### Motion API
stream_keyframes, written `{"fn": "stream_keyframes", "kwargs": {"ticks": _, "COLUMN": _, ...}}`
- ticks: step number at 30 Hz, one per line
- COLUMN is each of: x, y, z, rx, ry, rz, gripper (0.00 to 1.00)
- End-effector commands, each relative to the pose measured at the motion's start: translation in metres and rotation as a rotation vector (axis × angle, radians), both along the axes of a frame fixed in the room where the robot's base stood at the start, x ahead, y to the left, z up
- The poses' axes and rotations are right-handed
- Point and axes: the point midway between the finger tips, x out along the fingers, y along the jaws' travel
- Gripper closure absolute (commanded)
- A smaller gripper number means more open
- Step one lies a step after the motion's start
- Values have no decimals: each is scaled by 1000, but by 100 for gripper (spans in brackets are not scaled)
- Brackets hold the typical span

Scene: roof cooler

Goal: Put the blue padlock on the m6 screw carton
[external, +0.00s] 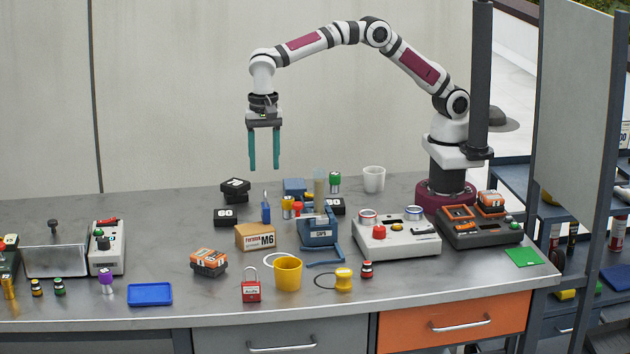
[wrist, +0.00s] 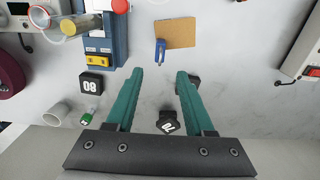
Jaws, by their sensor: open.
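The blue padlock (external: 265,213) stands upright on the bench just behind the M6 screw carton (external: 255,238), a low brown cardboard box. In the wrist view the padlock (wrist: 160,51) overlaps the near edge of the carton (wrist: 182,33); I cannot tell whether they touch. My gripper (external: 264,168) hangs above and behind the padlock, teal fingers pointing down, open and empty. In the wrist view the padlock lies just beyond and between the fingertips (wrist: 160,74).
Black numbered blocks (external: 235,189) stand behind left. A blue vise-like device (external: 318,232) and small coloured items crowd the carton's right. A red padlock (external: 251,290), yellow cup (external: 288,274) and orange-black block (external: 208,262) are in front. Bare bench lies left of the carton.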

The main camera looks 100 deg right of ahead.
Motion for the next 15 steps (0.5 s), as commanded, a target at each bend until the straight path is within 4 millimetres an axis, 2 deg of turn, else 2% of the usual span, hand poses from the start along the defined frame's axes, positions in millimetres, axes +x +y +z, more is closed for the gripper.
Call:
{"fn": "stream_keyframes", "kwargs": {"ticks": 2, "x": -3, "y": -2, "z": 4, "rx": 2, "ry": 0, "rz": 12, "gripper": 47}}
{"fn": "stream_keyframes", "kwargs": {"ticks": 5, "x": -31, "y": -15, "z": 31, "rx": 18, "ry": 1, "rz": 114, "gripper": 47}}
{"fn": "stream_keyframes", "kwargs": {"ticks": 8, "x": -98, "y": -41, "z": 69, "rx": 50, "ry": 1, "rz": 328, "gripper": 47}}
{"fn": "stream_keyframes", "kwargs": {"ticks": 10, "x": -160, "y": -57, "z": 85, "rx": 77, "ry": -6, "rz": 503, "gripper": 47}}
{"fn": "stream_keyframes", "kwargs": {"ticks": 11, "x": -187, "y": -62, "z": 88, "rx": 89, "ry": -11, "rz": 579, "gripper": 47}}
{"fn": "stream_keyframes", "kwargs": {"ticks": 12, "x": -223, "y": -68, "z": 87, "rx": 102, "ry": -19, "rz": 675, "gripper": 47}}
{"fn": "stream_keyframes", "kwargs": {"ticks": 15, "x": -300, "y": -75, "z": 73, "rx": 129, "ry": -42, "rz": 883, "gripper": 47}}
